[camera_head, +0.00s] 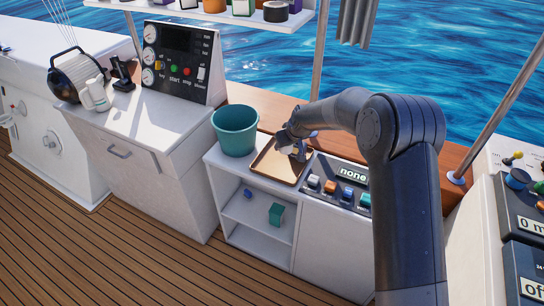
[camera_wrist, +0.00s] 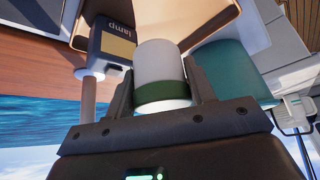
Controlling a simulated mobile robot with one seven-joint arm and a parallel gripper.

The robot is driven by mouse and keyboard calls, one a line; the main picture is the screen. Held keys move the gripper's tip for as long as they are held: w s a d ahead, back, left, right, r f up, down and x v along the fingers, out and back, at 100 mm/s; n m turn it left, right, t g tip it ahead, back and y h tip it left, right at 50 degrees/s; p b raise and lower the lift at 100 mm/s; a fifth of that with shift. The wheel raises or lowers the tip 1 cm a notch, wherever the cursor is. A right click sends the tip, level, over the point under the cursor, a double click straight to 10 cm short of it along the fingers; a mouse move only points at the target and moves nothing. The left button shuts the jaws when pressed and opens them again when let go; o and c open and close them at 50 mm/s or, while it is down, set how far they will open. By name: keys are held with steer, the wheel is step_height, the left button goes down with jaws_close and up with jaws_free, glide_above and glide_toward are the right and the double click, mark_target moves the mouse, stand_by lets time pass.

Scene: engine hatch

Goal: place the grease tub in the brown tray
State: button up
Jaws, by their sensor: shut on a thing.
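My gripper (camera_wrist: 161,84) is shut on the grease tub (camera_wrist: 160,62), a pale grey-white cylinder with a dark green band, held between the two fingers. In the head view my gripper (camera_head: 294,146) is over the brown tray (camera_head: 266,168), which lies on the white counter. The tub is small and largely hidden by the gripper there. The tray also shows in the wrist view (camera_wrist: 190,14), beyond the tub. I cannot tell whether the tub touches the tray's floor.
A teal bucket (camera_head: 235,131) stands just left of the tray. A button panel (camera_head: 337,186) with a "none" display is just right of it. A box labelled "lamp" (camera_wrist: 108,42) is beside the tub in the wrist view. A metal pole (camera_head: 319,50) rises behind.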

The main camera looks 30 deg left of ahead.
steer(key=a+f, duration=0.1)
steer(key=a, duration=0.1)
steer(key=a+f, duration=0.1)
steer(key=a, duration=0.1)
steer(key=s+a+f, duration=0.1)
steer(key=a+f, duration=0.1)
steer(key=shift+a, duration=0.2)
steer(key=shift+f, duration=1.9)
steer(key=shift+f, duration=0.1)
steer(key=o, duration=0.8)
steer(key=v, duration=1.2)
steer(key=shift+w, duration=0.1)
